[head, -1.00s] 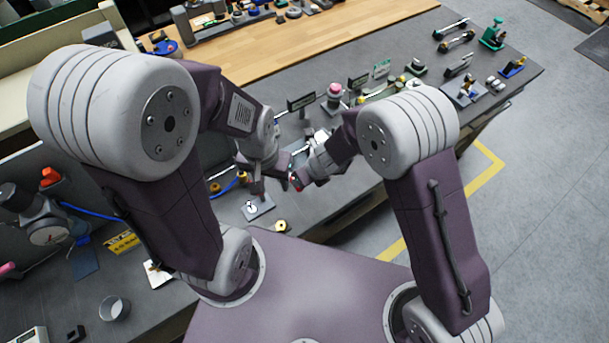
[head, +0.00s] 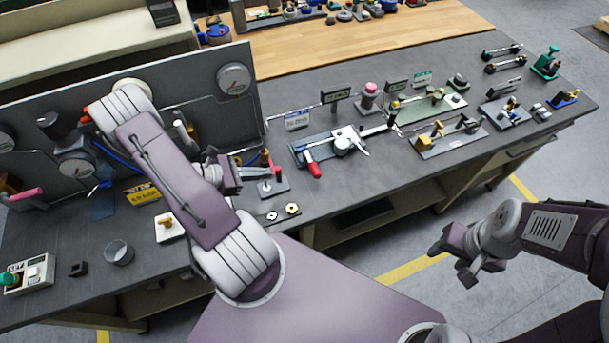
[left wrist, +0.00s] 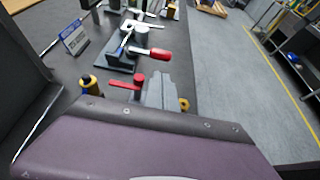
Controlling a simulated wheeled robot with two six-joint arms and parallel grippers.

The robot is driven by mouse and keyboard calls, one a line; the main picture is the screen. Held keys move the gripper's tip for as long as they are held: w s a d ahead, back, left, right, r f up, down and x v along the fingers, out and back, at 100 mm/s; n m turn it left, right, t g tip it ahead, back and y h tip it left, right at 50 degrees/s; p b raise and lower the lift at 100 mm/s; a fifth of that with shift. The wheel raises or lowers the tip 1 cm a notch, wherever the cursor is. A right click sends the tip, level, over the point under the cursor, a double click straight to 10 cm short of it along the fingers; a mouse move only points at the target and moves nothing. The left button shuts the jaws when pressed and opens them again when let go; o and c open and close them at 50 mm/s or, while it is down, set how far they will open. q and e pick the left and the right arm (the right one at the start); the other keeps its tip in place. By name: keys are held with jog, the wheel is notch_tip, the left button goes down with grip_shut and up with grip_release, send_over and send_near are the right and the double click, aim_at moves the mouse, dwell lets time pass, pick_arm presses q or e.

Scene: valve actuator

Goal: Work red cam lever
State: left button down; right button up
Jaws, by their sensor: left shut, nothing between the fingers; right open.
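A device with a red-handled lever (head: 313,164) sits on a dark base plate (head: 302,148) on the bench; the handle points toward the front edge. It also shows in the left wrist view (left wrist: 150,53). A smaller red lever (left wrist: 127,82) stands nearer the wrist camera; its small plate (head: 275,188) lies left of the larger device in the head view. My left gripper (head: 236,178) is shut and empty, just left of that plate and apart from the red handle. My right gripper (head: 462,262) is open and empty over the floor, off the bench front.
Gauges on a grey panel (head: 235,80) stand behind my left arm. Other fixtures, such as a green plate (head: 430,108) and a grey plate with brass parts (head: 445,138), fill the bench to the right. Brass rings (head: 292,209) lie near the front edge.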

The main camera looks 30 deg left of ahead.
aim_at(311, 170)
pick_arm(q)
jog(key=p+x, duration=0.4)
jog(key=x, duration=0.9)
jog(key=shift+w+d+f, duration=0.1)
jog(key=shift+w+d, duration=0.1)
jog(key=shift+w, duration=0.05)
jog(key=shift+w+d+f, duration=0.15)
jog(key=shift+f, duration=0.1)
